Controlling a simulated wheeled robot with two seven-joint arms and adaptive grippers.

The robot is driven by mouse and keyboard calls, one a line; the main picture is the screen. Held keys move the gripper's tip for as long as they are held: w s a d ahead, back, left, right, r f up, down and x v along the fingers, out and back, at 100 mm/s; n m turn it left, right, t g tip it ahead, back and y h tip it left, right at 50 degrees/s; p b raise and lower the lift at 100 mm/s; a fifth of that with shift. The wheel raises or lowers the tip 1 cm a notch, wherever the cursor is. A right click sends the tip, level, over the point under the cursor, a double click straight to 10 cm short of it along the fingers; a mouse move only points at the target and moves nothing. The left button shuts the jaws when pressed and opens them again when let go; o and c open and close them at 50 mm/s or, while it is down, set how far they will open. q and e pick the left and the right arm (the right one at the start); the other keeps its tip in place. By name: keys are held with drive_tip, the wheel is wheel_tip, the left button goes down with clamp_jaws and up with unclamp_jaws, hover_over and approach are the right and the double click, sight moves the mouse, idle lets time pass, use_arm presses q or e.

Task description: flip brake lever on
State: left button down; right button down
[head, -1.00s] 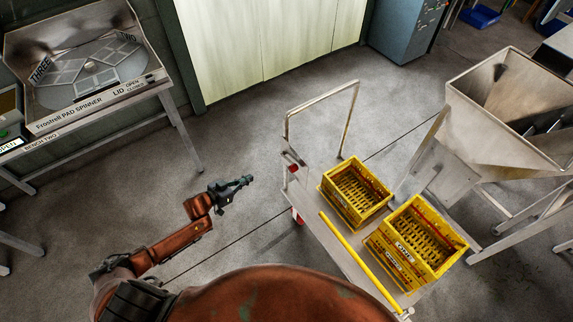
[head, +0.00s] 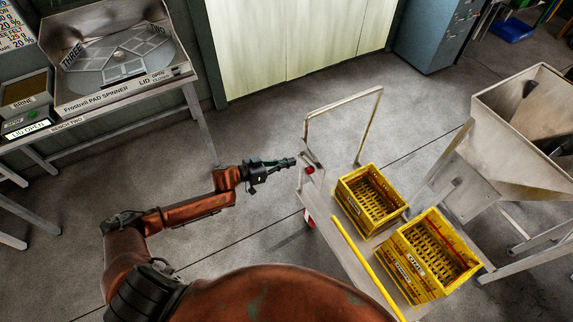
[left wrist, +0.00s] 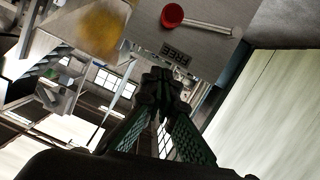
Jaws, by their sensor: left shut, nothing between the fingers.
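The brake lever has a red round knob (head: 309,170) and sits at the handle end of the cart. In the left wrist view the red knob (left wrist: 172,15) is at the top, with a pale metal rod (left wrist: 205,26) running right from it. A small dark label (left wrist: 175,53) is on the plate beside it; its letters are too small to read surely. My left gripper (head: 291,162) is shut and empty, just left of the knob and apart from it. Its fingertips (left wrist: 158,84) show together in the left wrist view. My right gripper is not in view.
The cart carries two yellow crates, a rear one (head: 349,206) and a front one (head: 402,270). Its tall handle (head: 345,103) rises behind the knob. A metal hopper (head: 500,150) stands right, a bench with a pad spinner (head: 120,90) left. Floor between is clear.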

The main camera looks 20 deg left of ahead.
use_arm(q)
drive_tip(key=w+d+f+b, duration=0.1)
drive_tip(key=w+d+f, duration=0.3)
drive_tip(key=f, duration=0.1)
drive_tip(key=shift+d+f+b, duration=0.2)
drive_tip(key=shift+d+b, duration=0.15)
drive_tip(key=shift+d, duration=0.05)
